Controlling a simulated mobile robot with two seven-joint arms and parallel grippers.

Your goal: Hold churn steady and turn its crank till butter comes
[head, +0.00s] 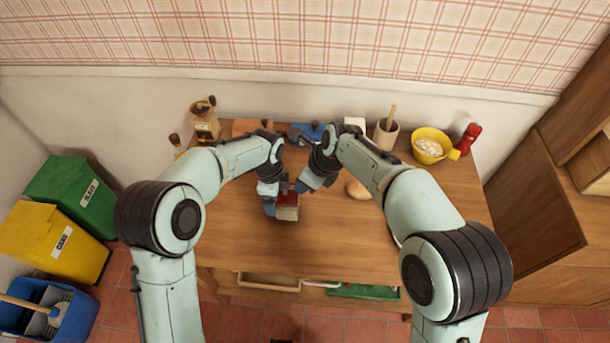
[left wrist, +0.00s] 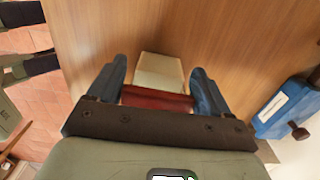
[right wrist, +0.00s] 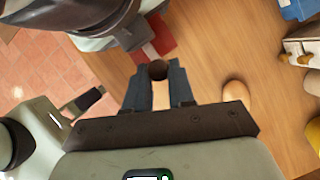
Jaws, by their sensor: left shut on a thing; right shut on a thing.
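The churn, a small cream block with a red top (head: 288,212), stands on the wooden table (head: 330,245) in the head view. In the left wrist view the churn (left wrist: 158,70) sits between the blue fingers of my left gripper (left wrist: 158,92), which is shut on its red part. My right gripper (right wrist: 158,75) is shut on a dark round knob (right wrist: 157,70), seemingly the crank's, beside the churn's red part. In the head view my left gripper (head: 275,203) and right gripper (head: 298,186) are close together; the crank arm is mostly hidden. No butter is visible.
A tan rounded thing (head: 358,190) lies right of my grippers. The table's front is clear.

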